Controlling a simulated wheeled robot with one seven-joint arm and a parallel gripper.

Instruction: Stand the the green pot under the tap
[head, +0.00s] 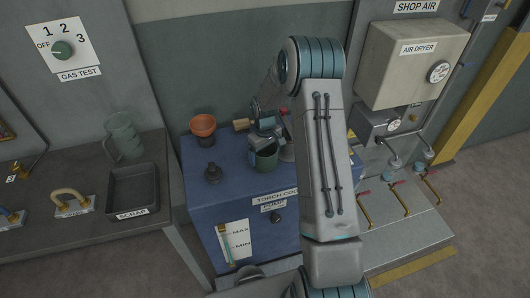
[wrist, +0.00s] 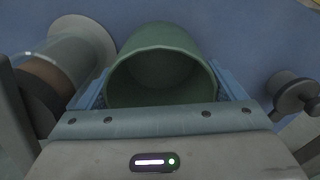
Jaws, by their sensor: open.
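The green pot (head: 265,160) stands on the blue torch cooler cabinet (head: 205,215), partly hidden by my gripper (head: 264,136). In the wrist view the green pot (wrist: 160,68) shows with its round open mouth towards the camera, between the two blue finger pads of my open gripper (wrist: 162,92). I cannot tell whether the pads touch it. A brass-coloured piece (head: 241,125) and a small red part (head: 283,111) show just behind my gripper; they may belong to the tap, which is mostly hidden by my arm.
The left bench holds a green jug (head: 121,136) and a scrap tray (head: 134,188). An air dryer (head: 408,65) and red-handled valves (head: 397,183) are at right.

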